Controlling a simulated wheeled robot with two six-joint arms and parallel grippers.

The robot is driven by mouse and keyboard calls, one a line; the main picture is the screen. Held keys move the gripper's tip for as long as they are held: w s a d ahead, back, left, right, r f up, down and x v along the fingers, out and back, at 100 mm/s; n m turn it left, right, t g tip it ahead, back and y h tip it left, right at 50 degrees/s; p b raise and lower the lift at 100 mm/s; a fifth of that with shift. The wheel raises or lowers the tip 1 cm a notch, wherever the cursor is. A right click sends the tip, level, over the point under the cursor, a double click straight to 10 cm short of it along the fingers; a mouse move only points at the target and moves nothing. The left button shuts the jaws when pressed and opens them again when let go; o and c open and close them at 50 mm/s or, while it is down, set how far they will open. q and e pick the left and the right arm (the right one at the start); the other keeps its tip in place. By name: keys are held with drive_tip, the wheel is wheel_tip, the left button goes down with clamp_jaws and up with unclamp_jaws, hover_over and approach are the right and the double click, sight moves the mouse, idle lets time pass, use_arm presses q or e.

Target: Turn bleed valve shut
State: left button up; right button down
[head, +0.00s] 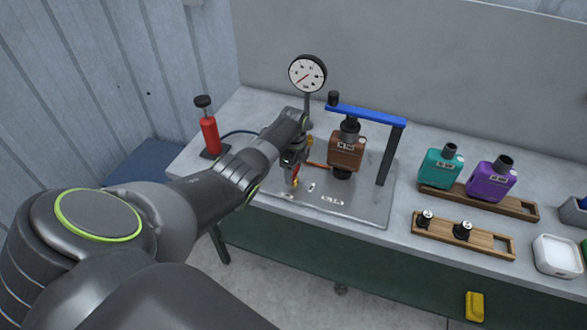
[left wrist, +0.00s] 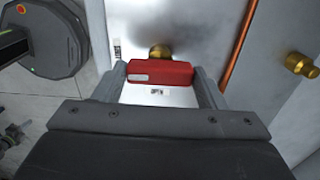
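The bleed valve's red handle (left wrist: 160,72) lies crosswise between the two fingers of my left gripper (left wrist: 162,80) in the left wrist view. It fills the gap, with no clear space at either end. A brass fitting (left wrist: 160,51) shows just beyond it. In the head view my left gripper (head: 291,165) is low over the metal plate (head: 345,205), at the valve left of the brown muffler block (head: 346,151). The gripper and arm hide most of the valve there. My right gripper is not in view.
A round gauge (head: 307,74) stands behind the gripper. A red hand pump (head: 209,132) is to the left. A blue bar (head: 367,114) spans over the brown block. Teal (head: 440,168) and purple (head: 490,182) blocks sit in a wooden rack at right. A copper pipe (left wrist: 238,45) runs close by.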

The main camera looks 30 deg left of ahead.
use_arm(q)
drive_tip(key=o, duration=0.4)
drive_tip(key=shift+r, duration=0.45)
wheel_tip(320, 180, up, 17)
drive_tip(key=b, duration=0.2)
drive_tip(key=shift+f, duration=0.2)
drive_tip(key=shift+f, duration=0.1)
